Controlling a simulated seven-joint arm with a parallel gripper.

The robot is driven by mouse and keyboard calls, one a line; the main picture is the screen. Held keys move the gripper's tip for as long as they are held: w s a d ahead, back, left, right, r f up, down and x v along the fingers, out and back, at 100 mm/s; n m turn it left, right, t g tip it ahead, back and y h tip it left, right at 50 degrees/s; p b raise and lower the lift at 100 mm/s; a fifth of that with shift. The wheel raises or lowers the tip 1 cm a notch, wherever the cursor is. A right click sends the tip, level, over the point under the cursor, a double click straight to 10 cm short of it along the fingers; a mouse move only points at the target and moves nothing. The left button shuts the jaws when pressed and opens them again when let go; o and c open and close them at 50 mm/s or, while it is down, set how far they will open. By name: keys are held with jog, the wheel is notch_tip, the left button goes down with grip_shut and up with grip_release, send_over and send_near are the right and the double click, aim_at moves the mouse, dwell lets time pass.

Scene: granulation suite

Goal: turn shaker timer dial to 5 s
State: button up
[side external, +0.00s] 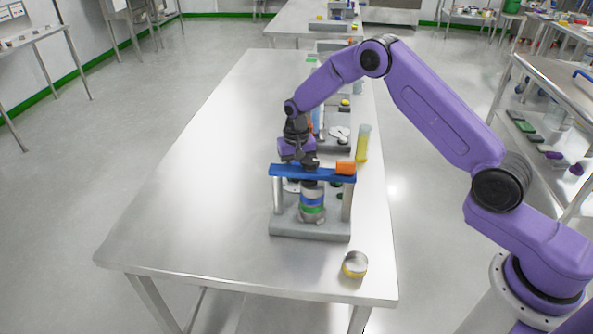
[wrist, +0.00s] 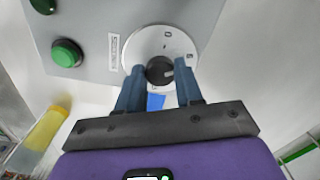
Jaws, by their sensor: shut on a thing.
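The timer dial shows in the wrist view as a round pale plate (wrist: 135,48) with small dark marks, too small to read. Its dark round knob (wrist: 160,68) sits at the centre and has a light pointer mark on its right side. My gripper (wrist: 159,77) has its two blue-grey fingers on either side of the knob, shut on it. In the side external view my gripper (side external: 309,164) is down at the shaker (side external: 310,230), behind its blue top bar (side external: 300,173). The dial is mostly hidden there.
A green button (wrist: 66,53) is left of the dial on the grey panel. A yellow cylinder (side external: 362,148) stands behind the shaker, and a round tin (side external: 355,265) is in front. The table's left side (side external: 190,190) is clear.

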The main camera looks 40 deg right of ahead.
dwell(0.3)
jog(key=o, duration=1)
jog(key=shift+o, duration=0.2)
notch_tip(320, 180, up, 18)
jog(key=shift+f, duration=0.25)
